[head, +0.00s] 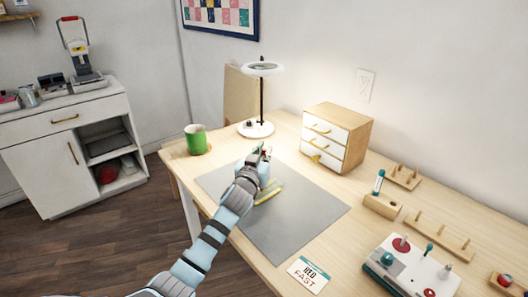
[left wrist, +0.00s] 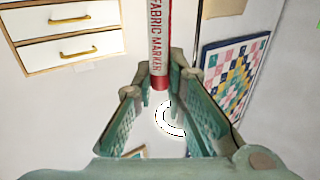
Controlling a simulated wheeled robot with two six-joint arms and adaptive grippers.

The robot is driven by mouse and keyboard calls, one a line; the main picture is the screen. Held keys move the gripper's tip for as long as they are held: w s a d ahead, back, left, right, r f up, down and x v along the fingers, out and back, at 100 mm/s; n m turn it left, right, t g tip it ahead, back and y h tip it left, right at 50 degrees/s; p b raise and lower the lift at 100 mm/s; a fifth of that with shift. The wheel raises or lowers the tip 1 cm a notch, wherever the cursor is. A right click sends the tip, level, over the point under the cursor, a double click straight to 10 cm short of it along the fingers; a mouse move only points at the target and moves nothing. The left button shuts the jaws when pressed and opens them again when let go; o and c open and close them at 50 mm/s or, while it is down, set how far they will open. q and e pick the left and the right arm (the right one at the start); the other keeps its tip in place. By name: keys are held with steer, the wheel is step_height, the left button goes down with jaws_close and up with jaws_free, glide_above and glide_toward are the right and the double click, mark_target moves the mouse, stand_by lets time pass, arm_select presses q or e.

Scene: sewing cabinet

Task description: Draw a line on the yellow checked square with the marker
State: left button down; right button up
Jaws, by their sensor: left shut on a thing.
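My left gripper (head: 262,163) is over the grey mat on the table, reaching in from the lower left. In the left wrist view the same gripper (left wrist: 159,88) is shut on the fabric marker (left wrist: 157,40), a white pen with red lettering and a red end. The yellow checked square (head: 269,193) lies on the mat, beside and below the gripper in the head view. The gripper hides part of it, and its checks are too small to make out. I cannot tell whether the marker touches the square. My right gripper is not in view.
The grey mat (head: 305,217) is otherwise mostly clear. A green mug (head: 196,139) and a ring lamp (head: 256,128) stand at the back. A small drawer box (head: 337,138), wooden peg racks (head: 440,237) and a white spool board (head: 411,268) stand right; a card (head: 308,274) lies in front.

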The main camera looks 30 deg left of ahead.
arm_select(q)
steer(key=shift+f, duration=0.2)
steer(key=shift+s, duration=0.15)
stand_by(0.3)
steer(key=shift+s+a, duration=0.1)
steer(key=shift+s, duration=0.25)
steer(key=shift+s+a, duration=0.1)
steer(key=shift+s, duration=0.1)
steer(key=shift+s, duration=0.3)
steer(key=shift+s+a+p, duration=0.15)
steer(key=shift+s+p, duration=0.1)
steer(key=shift+p, duration=0.05)
stand_by(0.4)
steer(key=shift+s, duration=0.2)
steer(key=shift+s+a, duration=0.1)
steer(key=shift+s, duration=0.2)
